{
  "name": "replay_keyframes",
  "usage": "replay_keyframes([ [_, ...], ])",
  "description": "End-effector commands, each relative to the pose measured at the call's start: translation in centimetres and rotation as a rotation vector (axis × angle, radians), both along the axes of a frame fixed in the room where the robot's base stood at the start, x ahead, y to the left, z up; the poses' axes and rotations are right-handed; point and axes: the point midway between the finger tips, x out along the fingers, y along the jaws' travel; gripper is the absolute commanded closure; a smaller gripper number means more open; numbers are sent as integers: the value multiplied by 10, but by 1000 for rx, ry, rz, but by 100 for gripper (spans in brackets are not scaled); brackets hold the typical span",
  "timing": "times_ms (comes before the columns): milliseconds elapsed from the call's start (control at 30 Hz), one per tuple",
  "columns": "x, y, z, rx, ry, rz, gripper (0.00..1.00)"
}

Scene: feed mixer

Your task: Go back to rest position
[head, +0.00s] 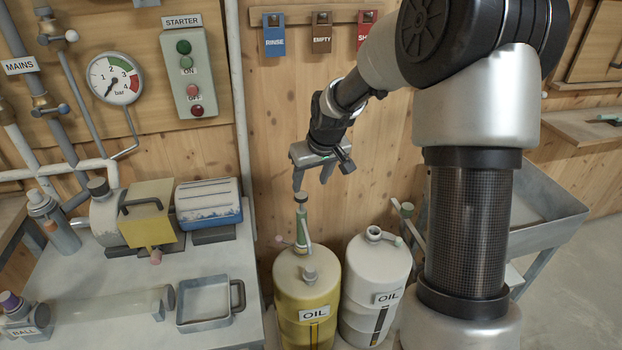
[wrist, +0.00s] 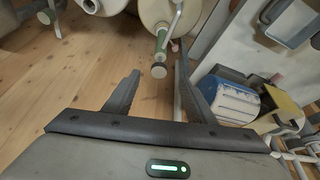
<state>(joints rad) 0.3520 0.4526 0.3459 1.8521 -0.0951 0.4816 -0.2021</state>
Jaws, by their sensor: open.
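My gripper (head: 312,182) hangs fingers-down above the yellow oil drum (head: 290,292) in the head view. It is open, and nothing is held between its fingers. Just below the fingertips is the dark top of a green-bodied fitting (head: 302,222) that stands upright on the drum. In the wrist view my open gripper (wrist: 157,62) shows both fingers apart, with the fitting's round end (wrist: 158,70) between them in the picture. I cannot tell the exact gap to it. My arm reaches in from the upper right.
A white oil drum (head: 372,290) stands right of the yellow one. At left, a bench (head: 90,275) carries a motor, a blue-and-white box (head: 208,203) and a metal tray (head: 203,322). RINSE (head: 275,36) and EMPTY tags hang behind. A grey trough (head: 535,215) is at right.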

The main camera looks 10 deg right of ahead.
Motion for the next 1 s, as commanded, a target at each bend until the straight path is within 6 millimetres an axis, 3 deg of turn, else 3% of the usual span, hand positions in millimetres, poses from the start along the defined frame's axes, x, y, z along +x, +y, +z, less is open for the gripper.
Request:
replay_keyframes([
  [267, -1, 0, 2, -1, 0, 1, 50],
  [367, -8, 1, 20, -15, -5, -1, 50],
  [467, -28, 3, 57, -42, -10, -10, 50],
  [700, -113, 5, 163, -102, -32, -68, 50],
  [900, -193, 8, 227, -96, -61, -131, 50],
  [1000, -232, 9, 249, -75, -75, -160, 50],
])
